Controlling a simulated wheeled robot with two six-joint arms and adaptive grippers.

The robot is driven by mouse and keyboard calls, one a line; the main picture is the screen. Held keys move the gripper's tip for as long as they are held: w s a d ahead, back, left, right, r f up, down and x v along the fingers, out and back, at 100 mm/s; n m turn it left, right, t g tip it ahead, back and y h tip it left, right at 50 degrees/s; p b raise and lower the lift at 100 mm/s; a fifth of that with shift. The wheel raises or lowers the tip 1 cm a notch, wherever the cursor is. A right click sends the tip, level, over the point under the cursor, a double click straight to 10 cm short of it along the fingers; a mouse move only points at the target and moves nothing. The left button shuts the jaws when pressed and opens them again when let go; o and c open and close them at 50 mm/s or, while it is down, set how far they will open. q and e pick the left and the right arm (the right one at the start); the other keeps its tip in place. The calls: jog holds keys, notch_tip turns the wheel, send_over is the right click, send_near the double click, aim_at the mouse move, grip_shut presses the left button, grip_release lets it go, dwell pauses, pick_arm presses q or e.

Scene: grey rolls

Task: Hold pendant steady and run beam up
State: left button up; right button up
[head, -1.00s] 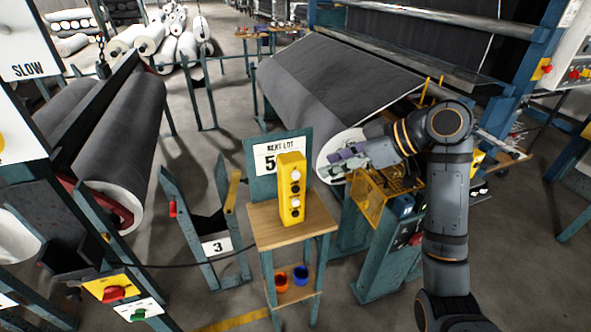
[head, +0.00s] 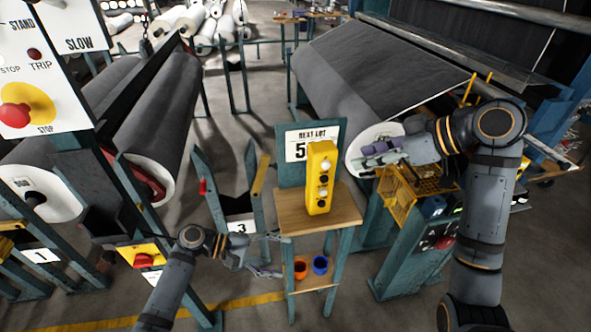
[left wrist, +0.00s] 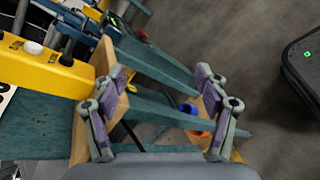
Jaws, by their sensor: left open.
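The yellow pendant (head: 321,178) stands upright on a small wooden-topped stand (head: 346,203), with white and black buttons on its face. It also shows at the upper left of the left wrist view (left wrist: 45,70). My left gripper (head: 272,254) is open and empty, low beside the stand's left edge and below the pendant. In the left wrist view its fingers (left wrist: 165,115) are spread with the stand's edge behind them. My right gripper (head: 375,153) is in front of the white end of a grey roll (head: 370,85); its finger opening is unclear. No separate beam can be told apart from the rolls.
Orange and blue cups (head: 301,269) sit on the stand's lower shelf. A yellow basket (head: 400,190) is below my right gripper. A teal cradle marked 3 (head: 243,226) stands left of the stand. A panel with a red stop button (head: 16,115) is at upper left.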

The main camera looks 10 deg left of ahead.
pick_arm(q)
jog(key=shift+n+t+h, duration=0.4)
jog(key=shift+n+h, duration=0.4)
jog(key=w+r, duration=0.1)
jog(key=r, duration=0.1)
jog(key=w+d+r, duration=0.1)
jog(key=r, duration=0.1)
jog(key=w+r, duration=0.1)
jog(key=r, duration=0.1)
jog(key=shift+w+d+r, duration=0.1)
jog(key=shift+d, duration=0.1)
jog(key=n+t+h, duration=0.1)
jog(key=n+t, duration=0.2)
jog(key=n, duration=0.7)
send_near(335, 163)
jog(key=w+f, duration=0.2)
jog(key=f, duration=0.1)
jog(key=shift+w+a+f, duration=0.1)
jog(key=shift+w+r+h, duration=0.1)
jog(key=shift+r+h, duration=0.2)
jog(key=shift+r, duration=0.1)
jog(key=x, duration=1)
jog(key=shift+w+d+f, duration=0.1)
jog(key=shift+w+d, duration=0.15)
grip_shut()
